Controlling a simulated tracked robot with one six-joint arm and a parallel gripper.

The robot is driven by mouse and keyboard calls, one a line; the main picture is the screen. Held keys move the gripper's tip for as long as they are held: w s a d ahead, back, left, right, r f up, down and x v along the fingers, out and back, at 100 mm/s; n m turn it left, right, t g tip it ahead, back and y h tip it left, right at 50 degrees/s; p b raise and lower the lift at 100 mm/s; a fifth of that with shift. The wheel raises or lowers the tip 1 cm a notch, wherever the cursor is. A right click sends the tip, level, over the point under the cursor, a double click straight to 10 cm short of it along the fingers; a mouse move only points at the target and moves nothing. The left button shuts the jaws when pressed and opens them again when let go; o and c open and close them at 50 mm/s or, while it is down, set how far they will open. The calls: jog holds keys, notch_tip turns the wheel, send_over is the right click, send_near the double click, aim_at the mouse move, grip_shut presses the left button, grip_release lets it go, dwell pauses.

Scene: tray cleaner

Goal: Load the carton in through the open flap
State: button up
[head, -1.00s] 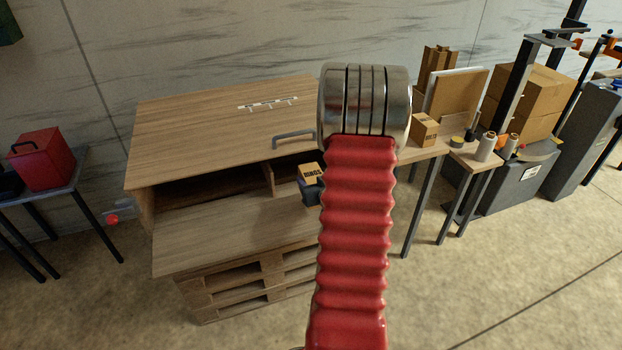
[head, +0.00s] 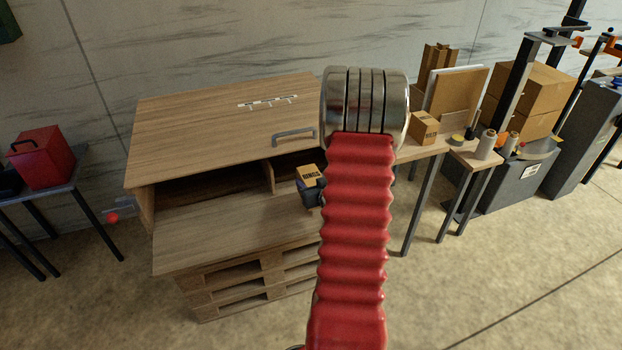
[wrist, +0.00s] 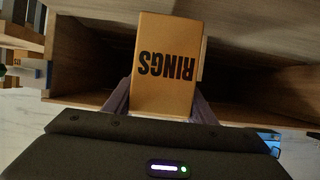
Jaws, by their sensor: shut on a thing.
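The carton (head: 309,173), an orange-brown box marked RINGS, is at the right end of the wooden cabinet's open front. It also shows in the wrist view (wrist: 165,75), its lettering upside down. My gripper (wrist: 160,105) is shut on it, with a grey finger at each side. In the head view my red arm hides part of the gripper and carton. The open flap (head: 225,235) lies lowered in front of the dark opening (head: 205,188). An upright divider (head: 268,177) stands inside, left of the carton. The carton's clearance from the flap cannot be told.
The cabinet top (head: 210,115) has a grey handle (head: 293,137) near its front edge. The cabinet stands on pallets (head: 240,290). A red box (head: 42,157) is on a left table. Another small carton (head: 424,127) sits on the right table.

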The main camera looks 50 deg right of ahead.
jog(key=shift+f, duration=2.05)
jog(key=o, duration=1.4)
jog(key=shift+f, duration=0.1)
jog(key=v, duration=1.3)
jog(key=shift+s, duration=0.35)
jog(key=shift+a, duration=0.15)
